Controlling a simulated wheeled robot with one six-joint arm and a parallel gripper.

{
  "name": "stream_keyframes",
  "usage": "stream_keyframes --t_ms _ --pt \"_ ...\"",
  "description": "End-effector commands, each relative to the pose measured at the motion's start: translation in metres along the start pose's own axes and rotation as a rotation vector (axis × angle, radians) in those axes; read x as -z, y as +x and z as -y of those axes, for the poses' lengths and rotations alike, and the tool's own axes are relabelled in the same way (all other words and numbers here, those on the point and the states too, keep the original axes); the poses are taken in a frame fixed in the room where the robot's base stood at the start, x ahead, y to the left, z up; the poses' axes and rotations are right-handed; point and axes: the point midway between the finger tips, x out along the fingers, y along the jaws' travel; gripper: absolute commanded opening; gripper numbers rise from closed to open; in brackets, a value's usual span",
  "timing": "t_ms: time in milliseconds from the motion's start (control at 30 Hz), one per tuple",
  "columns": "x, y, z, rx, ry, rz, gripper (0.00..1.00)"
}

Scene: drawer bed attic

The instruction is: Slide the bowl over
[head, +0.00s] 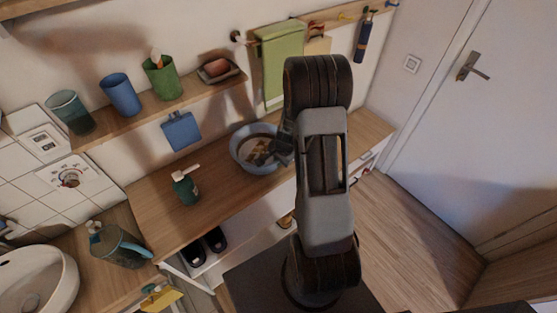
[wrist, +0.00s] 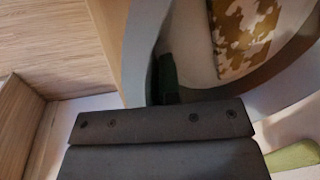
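The pale blue-grey bowl (head: 235,151) stands on the wooden counter, left of my arm, with brown and pale patterned contents inside. In the wrist view the bowl (wrist: 272,68) fills the upper right, with a brown-and-cream patterned item (wrist: 246,32) in it. My gripper (head: 281,152) is at the bowl's right side, reaching over or against its rim. In the wrist view a dark finger part (wrist: 166,82) shows at the bowl's wall beyond the gripper body. The fingertips are mostly hidden, so I cannot tell whether they clasp the rim.
A green soap dispenser (head: 185,188) stands on the counter (head: 225,195) left of the bowl. A shelf (head: 150,112) with cups hangs above. The counter right of my gripper looks clear.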

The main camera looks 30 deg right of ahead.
Motion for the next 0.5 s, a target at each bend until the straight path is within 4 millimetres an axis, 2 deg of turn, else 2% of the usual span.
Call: stream_keyframes --t_ms 500 --pt "0.003 -0.002 -0.015 -0.003 0.000 0.003 0.00"
